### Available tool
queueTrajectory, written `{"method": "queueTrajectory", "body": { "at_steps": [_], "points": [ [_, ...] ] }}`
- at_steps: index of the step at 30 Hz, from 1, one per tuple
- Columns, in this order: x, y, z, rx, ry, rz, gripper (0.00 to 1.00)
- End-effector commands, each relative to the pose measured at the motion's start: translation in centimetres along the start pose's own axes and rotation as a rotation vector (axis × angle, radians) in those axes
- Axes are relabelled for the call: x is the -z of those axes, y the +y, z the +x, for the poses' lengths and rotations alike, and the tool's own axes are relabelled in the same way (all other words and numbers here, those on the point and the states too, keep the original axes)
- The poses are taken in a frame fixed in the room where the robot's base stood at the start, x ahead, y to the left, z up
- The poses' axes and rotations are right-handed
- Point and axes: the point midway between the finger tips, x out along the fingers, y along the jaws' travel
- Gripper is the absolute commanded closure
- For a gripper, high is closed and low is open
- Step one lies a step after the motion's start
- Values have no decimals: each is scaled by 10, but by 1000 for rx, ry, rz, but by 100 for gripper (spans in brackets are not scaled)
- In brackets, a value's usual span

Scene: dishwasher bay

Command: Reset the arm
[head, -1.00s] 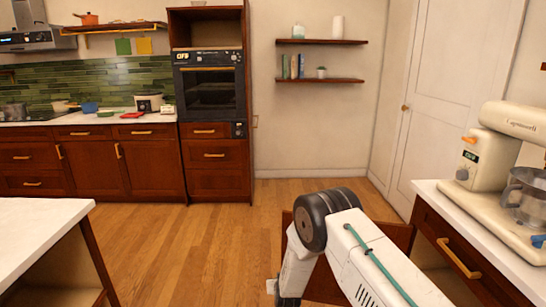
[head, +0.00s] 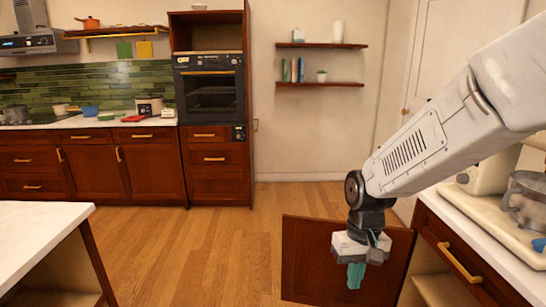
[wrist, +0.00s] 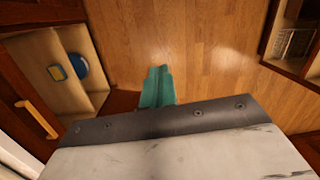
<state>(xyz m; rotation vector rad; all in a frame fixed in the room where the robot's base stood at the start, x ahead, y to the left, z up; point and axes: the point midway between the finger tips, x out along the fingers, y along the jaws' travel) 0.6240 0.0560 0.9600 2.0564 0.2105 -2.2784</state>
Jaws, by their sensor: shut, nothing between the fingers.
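My gripper (head: 356,275) hangs pointing down in the head view, in front of an open brown cabinet door (head: 305,262) at the lower right. Its teal fingers are closed together and hold nothing. In the wrist view the teal fingers (wrist: 157,87) show together above the wood floor. My white arm reaches in from the upper right of the head view and hides part of the stand mixer and the white door.
A counter (head: 470,240) with a stand mixer (head: 525,200) is at the right. In the wrist view, an open cabinet (wrist: 60,60) holds a blue round item (wrist: 79,65). A white-topped island (head: 40,230) is at the left. The floor (head: 190,250) between is clear.

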Motion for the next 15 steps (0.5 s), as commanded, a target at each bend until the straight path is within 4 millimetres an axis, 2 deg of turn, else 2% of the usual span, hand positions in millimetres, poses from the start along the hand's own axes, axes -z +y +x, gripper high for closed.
{"method": "queueTrajectory", "body": {
  "at_steps": [1,3,9,12,15],
  "points": [
    [-24,6,-17,-4,-9,8,100],
    [-55,13,-34,-12,-31,16,100],
    [-138,30,-71,-32,-54,49,100],
    [-173,36,-83,-41,-34,68,100],
    [-199,41,-92,-50,17,87,100]
  ]
}}
